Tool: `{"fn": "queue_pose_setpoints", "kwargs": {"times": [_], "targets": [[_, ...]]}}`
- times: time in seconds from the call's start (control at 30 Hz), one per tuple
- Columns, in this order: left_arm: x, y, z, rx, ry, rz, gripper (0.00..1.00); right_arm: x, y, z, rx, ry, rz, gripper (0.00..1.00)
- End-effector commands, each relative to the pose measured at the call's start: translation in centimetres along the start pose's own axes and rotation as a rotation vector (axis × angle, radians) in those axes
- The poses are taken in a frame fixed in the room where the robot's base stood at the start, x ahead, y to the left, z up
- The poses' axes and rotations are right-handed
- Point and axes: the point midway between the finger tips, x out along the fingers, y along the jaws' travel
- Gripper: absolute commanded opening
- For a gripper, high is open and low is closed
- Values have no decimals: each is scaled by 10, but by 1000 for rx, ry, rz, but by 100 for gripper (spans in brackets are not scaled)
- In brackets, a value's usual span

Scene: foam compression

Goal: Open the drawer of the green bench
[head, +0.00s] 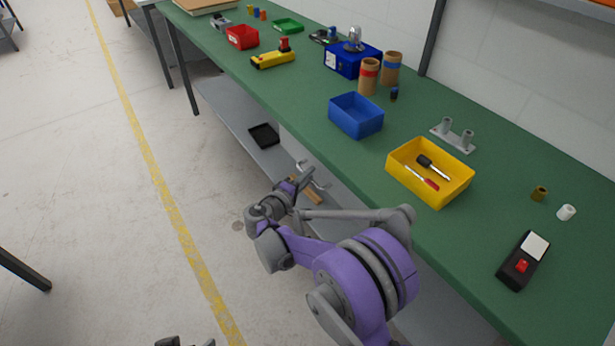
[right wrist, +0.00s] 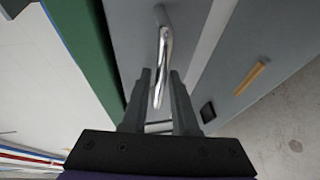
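The green bench (head: 310,105) runs diagonally across the head view. A silver bar handle (right wrist: 162,60) stands out from a grey drawer front (right wrist: 135,30) under the bench's green edge in the right wrist view. In the head view the handle (head: 320,180) is partly covered by my right gripper (head: 303,180). In the right wrist view my right gripper (right wrist: 161,75) is open, with one finger on each side of the handle and small gaps visible. Only a bit of my left gripper (head: 185,342) shows at the bottom edge of the head view; its fingers are cut off.
A yellow bin (head: 452,190) with tools and a blue bin (head: 350,125) stand on the bench above the handle. A lower shelf (head: 235,115) carries a black tray (head: 264,135) and a wooden piece (right wrist: 250,78). The floor (head: 100,200) beside the bench is clear.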

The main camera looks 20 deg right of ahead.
Motion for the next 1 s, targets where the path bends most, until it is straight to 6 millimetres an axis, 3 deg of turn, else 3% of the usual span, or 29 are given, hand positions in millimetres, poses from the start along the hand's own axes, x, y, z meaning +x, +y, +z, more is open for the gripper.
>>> {"fn": "queue_pose_setpoints", "kwargs": {"times": [0.23, 0.4, 1.0], "targets": [[0, 0, 0, 0, 0, 0, 100, 1, 0, 0, 0, 0, 0, 27], [0, 0, 0, 0, 0, 0, 100, 0, 0, 0, 0, 0, 0, 0], [0, 0, 0, 0, 0, 0, 100, 0, 0, 0, 0, 0, -1, 0]]}}
